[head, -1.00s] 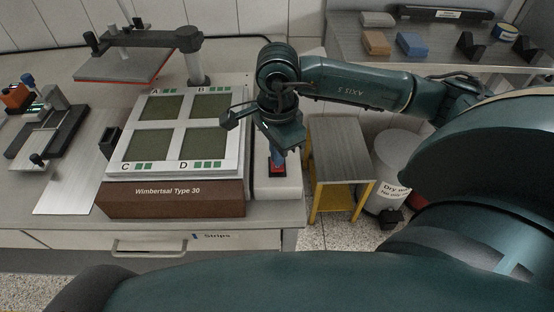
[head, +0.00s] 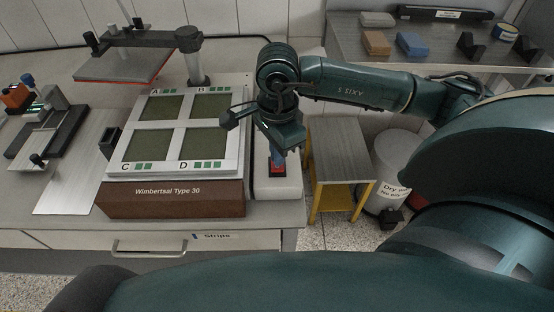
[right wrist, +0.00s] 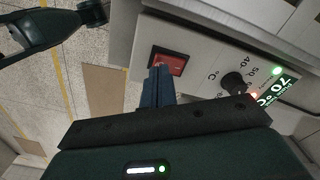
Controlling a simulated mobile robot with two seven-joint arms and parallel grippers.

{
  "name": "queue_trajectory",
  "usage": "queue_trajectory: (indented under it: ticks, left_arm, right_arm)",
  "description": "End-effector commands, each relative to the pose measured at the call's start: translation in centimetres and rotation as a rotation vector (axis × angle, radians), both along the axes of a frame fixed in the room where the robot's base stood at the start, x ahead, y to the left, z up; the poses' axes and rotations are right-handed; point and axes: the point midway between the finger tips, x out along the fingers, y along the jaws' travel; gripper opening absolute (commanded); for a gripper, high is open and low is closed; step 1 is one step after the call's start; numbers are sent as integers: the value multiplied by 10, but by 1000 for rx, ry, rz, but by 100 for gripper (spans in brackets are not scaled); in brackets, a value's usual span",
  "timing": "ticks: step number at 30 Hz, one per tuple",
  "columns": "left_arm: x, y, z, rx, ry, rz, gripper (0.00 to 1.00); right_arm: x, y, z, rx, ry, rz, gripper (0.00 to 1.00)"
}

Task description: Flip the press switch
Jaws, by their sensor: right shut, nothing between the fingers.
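The press switch (head: 278,171) is a red rocker on the white control box at the right side of the press. In the right wrist view the red switch (right wrist: 167,60) sits in a black frame on a pale panel. My right gripper (head: 277,160) is shut and empty, with its blue fingers pointing down over the switch. In the right wrist view the closed fingertips (right wrist: 160,70) overlap the switch's lower edge and hide part of it. I cannot tell whether they touch it. My left gripper is not in view.
The press (head: 172,198) with its framed four-panel plate stands left of my right gripper. A black knob (right wrist: 232,82) and lit 70 °C display (right wrist: 276,90) sit beside the switch. A small yellow-legged table (head: 340,150) and white bin (head: 396,158) stand to the right.

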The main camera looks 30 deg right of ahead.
Motion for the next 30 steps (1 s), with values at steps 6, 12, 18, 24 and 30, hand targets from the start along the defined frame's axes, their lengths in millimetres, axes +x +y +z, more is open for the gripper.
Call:
queue_trajectory:
  ticks: [6, 12, 18, 24, 30]
  left_arm:
    - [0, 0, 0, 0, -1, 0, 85]
    - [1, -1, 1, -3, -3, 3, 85]
    - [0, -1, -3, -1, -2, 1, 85]
    - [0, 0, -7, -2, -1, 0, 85]
    - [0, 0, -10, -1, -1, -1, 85]
  right_arm:
    - [0, 0, 0, 0, 0, 0, 0]
    - [0, 0, -1, 0, 0, 0, 0]
    - [0, 0, -4, 0, 0, 0, 0]
    - [0, 0, -7, 0, 0, 0, 0]
    - [0, 0, -10, 0, 0, 0, 0]
